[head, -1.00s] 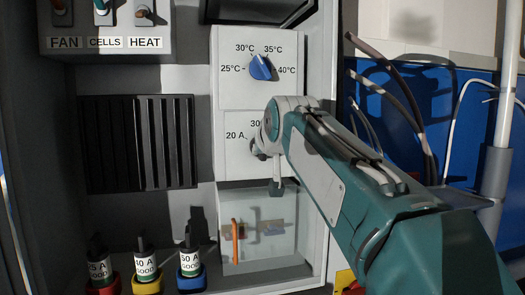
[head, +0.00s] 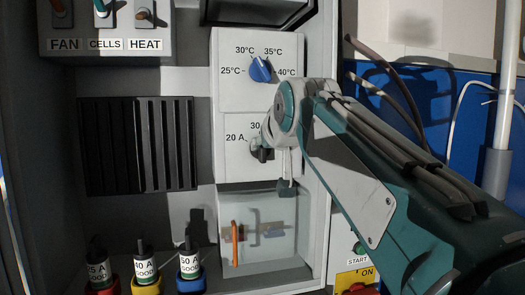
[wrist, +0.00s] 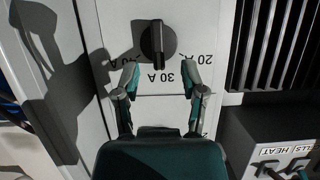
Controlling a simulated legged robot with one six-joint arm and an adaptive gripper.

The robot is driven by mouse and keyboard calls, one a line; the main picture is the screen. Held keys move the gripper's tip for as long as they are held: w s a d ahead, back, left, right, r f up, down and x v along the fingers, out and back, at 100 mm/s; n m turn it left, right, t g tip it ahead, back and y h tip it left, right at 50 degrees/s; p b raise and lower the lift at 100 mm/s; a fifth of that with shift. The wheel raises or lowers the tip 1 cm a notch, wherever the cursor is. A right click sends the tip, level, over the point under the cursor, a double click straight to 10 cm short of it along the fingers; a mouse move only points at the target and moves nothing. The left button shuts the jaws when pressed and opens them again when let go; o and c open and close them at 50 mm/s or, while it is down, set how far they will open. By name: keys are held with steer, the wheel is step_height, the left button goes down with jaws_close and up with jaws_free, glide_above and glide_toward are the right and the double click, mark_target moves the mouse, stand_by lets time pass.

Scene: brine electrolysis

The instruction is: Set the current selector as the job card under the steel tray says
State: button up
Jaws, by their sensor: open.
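The current selector (wrist: 158,42) is a dark round knob with a raised bar on a white panel. Its bar lies in line with the 30 A mark in the wrist view, where the labels are upside down. 20 A and a partly covered 40 A flank it. In the head view the selector (head: 262,152) is partly hidden by my arm. My gripper (wrist: 161,80) is open and empty, its two fingertips on either side of the 30 A label, apart from the knob in the picture. The job card and steel tray are not in view.
A blue temperature knob (head: 261,69) sits above the selector, pointing between marks. A clear cover (head: 262,205) is below. Labelled fuses (head: 145,266) stand at lower left, FAN, CELLS and HEAT switches at upper left.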

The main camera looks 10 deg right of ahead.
steer(key=v, duration=0.5)
steer(key=shift+s+r, duration=0.15)
steer(key=shift+s, duration=0.2)
steer(key=s+f+g, duration=0.2)
steer(key=s+f, duration=0.4)
steer(key=f, duration=0.6)
steer(key=s+f+g, duration=0.3)
steer(key=s+f, duration=0.4)
steer(key=f, duration=0.6)
steer(key=s+f+g, duration=0.3)
steer(key=s+f, duration=0.4)
steer(key=f, duration=0.6)
steer(key=shift+s, duration=0.1)
